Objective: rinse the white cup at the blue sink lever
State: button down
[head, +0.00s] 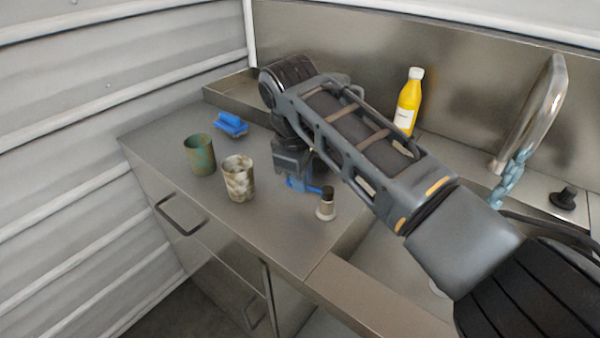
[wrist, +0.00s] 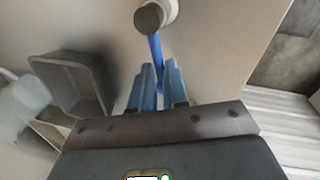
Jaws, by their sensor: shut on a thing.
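The white cup (head: 238,178), mottled with brown stains, stands upright on the metal counter in the head view, left of my gripper and apart from it. A short pale post with a dark cap (head: 326,205) stands near the counter's sink-side edge. A blue lever (wrist: 155,50) runs from this capped post to my gripper (wrist: 160,82). My gripper is shut on the blue lever, its two blue fingers on either side of it. In the head view my gripper (head: 298,184) is low over the counter, partly hidden by my arm. The cup is not visible in the wrist view.
A yellow bottle (head: 408,102) stands by the back wall. The sink (head: 385,255) lies right, partly behind my arm, with a curved faucet (head: 535,110). A grey bin (wrist: 70,85) shows in the wrist view.

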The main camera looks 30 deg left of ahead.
jog(key=shift+s+n, duration=0.15)
jog(key=shift+n, duration=0.25)
jog(key=c, duration=1.1)
grip_release()
jog(key=r, duration=0.2)
jog(key=s+r, duration=0.1)
jog(key=r, duration=0.4)
jog(key=shift+s+d+r+b, duration=0.2)
jog(key=shift+s+r+b, duration=0.05)
jog(key=shift+r+b, duration=0.1)
